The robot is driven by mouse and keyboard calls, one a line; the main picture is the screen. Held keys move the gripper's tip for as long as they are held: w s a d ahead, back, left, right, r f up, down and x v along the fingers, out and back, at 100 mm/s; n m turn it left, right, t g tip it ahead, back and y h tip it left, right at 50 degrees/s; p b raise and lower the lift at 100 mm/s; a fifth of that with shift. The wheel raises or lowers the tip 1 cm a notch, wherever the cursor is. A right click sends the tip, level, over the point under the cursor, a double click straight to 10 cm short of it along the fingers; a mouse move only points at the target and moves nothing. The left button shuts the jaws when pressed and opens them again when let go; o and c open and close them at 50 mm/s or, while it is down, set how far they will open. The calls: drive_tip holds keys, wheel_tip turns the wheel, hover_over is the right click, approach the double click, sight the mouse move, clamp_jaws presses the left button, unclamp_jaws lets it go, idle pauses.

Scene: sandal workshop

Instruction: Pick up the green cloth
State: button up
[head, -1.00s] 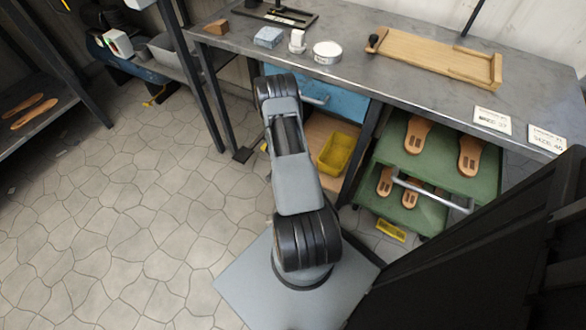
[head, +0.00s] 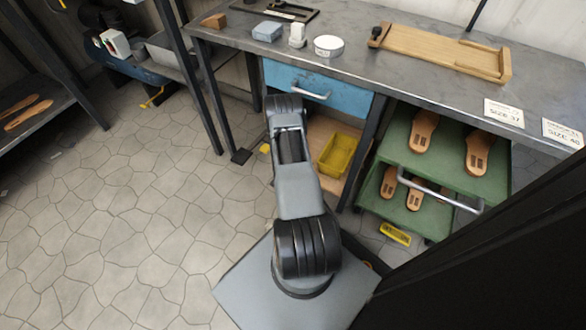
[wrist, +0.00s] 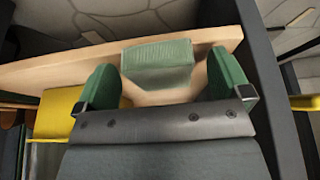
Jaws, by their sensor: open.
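In the wrist view, the green cloth (wrist: 157,60) is a small ribbed, folded-looking piece on a pale wooden shelf (wrist: 215,38). My gripper (wrist: 165,82) has its two green-padded fingers spread wide, one to the left and one to the right of the cloth. The cloth shows in the gap between them, and nothing is held. I cannot tell how far the fingertips are above the shelf. In the head view, my own arm hides the cloth and the gripper.
A yellow bin (head: 337,153) stands on the low shelf under the bench (head: 420,75); it also shows left of the gripper in the wrist view (wrist: 57,112). A dark bench leg (head: 362,150) and a green cart (head: 455,183) with soles stand to the right. Floor at left is clear.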

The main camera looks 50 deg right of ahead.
drive_tip(key=c, duration=1)
wheel_tip(320, 180, up, 10)
drive_tip(key=p, duration=0.5)
